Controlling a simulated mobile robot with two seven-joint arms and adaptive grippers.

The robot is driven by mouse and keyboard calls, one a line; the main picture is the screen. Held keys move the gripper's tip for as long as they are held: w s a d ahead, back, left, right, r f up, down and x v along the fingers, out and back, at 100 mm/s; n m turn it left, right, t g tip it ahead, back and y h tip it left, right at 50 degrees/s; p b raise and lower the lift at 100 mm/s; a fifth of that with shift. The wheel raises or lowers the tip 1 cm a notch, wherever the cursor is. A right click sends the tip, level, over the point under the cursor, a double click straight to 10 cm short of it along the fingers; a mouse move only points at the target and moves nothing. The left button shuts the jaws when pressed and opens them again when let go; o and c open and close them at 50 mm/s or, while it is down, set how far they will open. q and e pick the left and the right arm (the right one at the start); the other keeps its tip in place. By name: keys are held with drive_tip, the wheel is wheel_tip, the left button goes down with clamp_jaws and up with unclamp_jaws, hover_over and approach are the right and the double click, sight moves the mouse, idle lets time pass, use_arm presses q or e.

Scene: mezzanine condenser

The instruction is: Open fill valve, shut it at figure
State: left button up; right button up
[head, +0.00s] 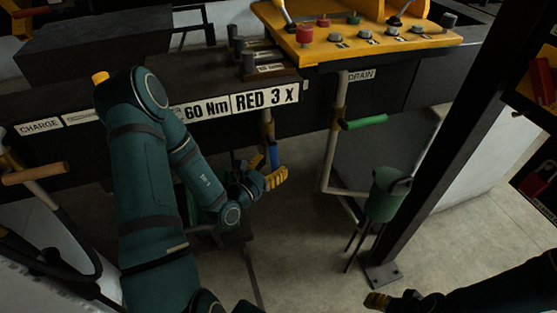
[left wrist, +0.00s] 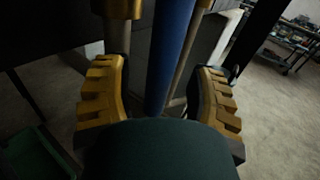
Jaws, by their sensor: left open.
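A blue lever handle (head: 273,155) hangs below the dark beam on a pipe with a brass-coloured fitting; no fill label is readable at it. My left gripper (head: 268,178) is at this handle. In the left wrist view the blue handle (left wrist: 171,55) runs between the yellow fingers of my left gripper (left wrist: 160,97), which is open with a gap on each side. How near the handle is in depth I cannot tell. My right gripper (head: 378,300) is low at the bottom right, partly cut off, away from the valves. No readable gauge or level figure shows.
A green handle (head: 363,122) sits on the pipe below the DRAIN label (head: 361,75). A green funnel-like vessel (head: 388,195) stands beside a dark post (head: 445,140). An orange handle (head: 35,173) is under the CHARGE label (head: 41,126). A yellow panel (head: 370,45) carries several knobs.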

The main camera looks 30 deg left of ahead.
use_arm(q)
drive_tip(key=w, duration=0.3)
drive_tip(key=shift+w+d, duration=0.1)
drive_tip(key=shift+d, duration=0.1)
